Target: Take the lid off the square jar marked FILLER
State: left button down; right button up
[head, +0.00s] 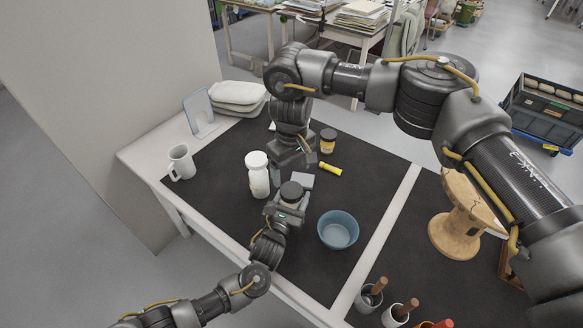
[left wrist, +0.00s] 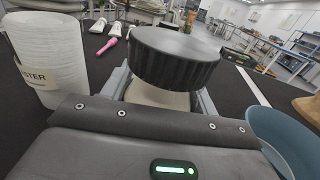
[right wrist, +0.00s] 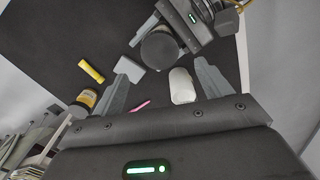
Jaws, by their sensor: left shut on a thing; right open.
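A jar with a wide black ribbed lid (left wrist: 175,55) stands in my left gripper (head: 288,203). The lid also shows in the head view (head: 291,192) and in the right wrist view (right wrist: 160,50), and it sits on the jar. The pale jar body (left wrist: 157,96) shows just below the lid, between the left fingers, which are shut on it. No FILLER label is readable, and most of the body is hidden. My right gripper (right wrist: 167,82) is open and empty above the table, behind the jar in the head view.
A white jar (head: 257,174) stands left of the held jar, a blue bowl (head: 338,230) to its right. A mug (head: 181,162) stands at the left. The dark mat is bare between bowl and tube.

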aim_at(291, 190)
pick_arm(q)
jog(key=shift+f, duration=0.2)
pick_arm(e)
jog(key=shift+f+m, duration=0.1)
jog(key=shift+m, duration=0.7)
jog(key=shift+f, duration=3.95)
